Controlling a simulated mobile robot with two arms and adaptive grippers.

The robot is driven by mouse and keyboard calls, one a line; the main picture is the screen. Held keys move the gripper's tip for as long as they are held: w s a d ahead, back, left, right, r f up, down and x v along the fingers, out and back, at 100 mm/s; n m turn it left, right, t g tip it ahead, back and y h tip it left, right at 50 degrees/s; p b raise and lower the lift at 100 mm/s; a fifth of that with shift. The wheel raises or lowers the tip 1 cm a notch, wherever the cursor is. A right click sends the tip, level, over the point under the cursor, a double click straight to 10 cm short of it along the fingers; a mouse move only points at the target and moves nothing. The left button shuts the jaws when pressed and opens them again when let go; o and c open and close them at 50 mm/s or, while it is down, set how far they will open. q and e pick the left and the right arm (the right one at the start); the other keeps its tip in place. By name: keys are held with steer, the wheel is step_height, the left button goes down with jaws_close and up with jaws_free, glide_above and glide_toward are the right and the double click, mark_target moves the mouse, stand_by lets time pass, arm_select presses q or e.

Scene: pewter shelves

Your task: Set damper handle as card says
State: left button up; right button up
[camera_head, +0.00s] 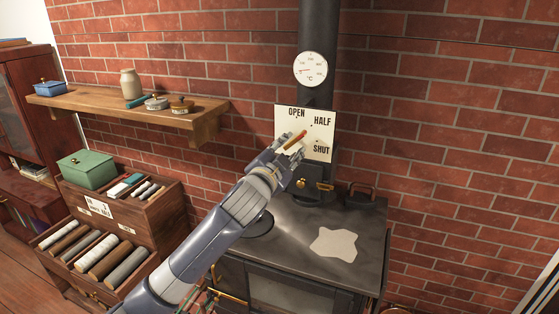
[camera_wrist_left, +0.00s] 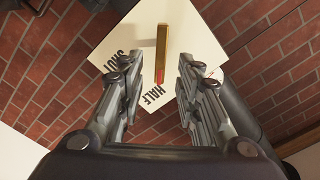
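The damper plate (camera_head: 320,136) is a cream board on the stove pipe, lettered OPEN, HALF and SHUT. The damper handle (camera_head: 295,140) is a slim brass-coloured bar with a red tip, slanting up and right toward HALF. In the left wrist view the handle (camera_wrist_left: 161,50) has its red tip close to the word HALF. My left gripper (camera_wrist_left: 158,80) is open, with its fingers apart on either side of the handle's tip; contact cannot be seen. A small white card (camera_head: 98,207) stands on the wooden drawer unit; its text is too small to read. My right gripper is not in view.
The dark stove (camera_head: 290,240) stands below the plate, with a pale patch (camera_head: 335,243) on its top. A round dial (camera_head: 310,69) sits on the pipe above. A wall shelf (camera_head: 190,122) with jars and a drawer unit (camera_head: 150,215) with rolls are at left.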

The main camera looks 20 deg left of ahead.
arm_select(q)
steer(key=s, duration=0.6)
steer(key=shift+s, duration=0.4)
steer(key=shift+a, duration=0.1)
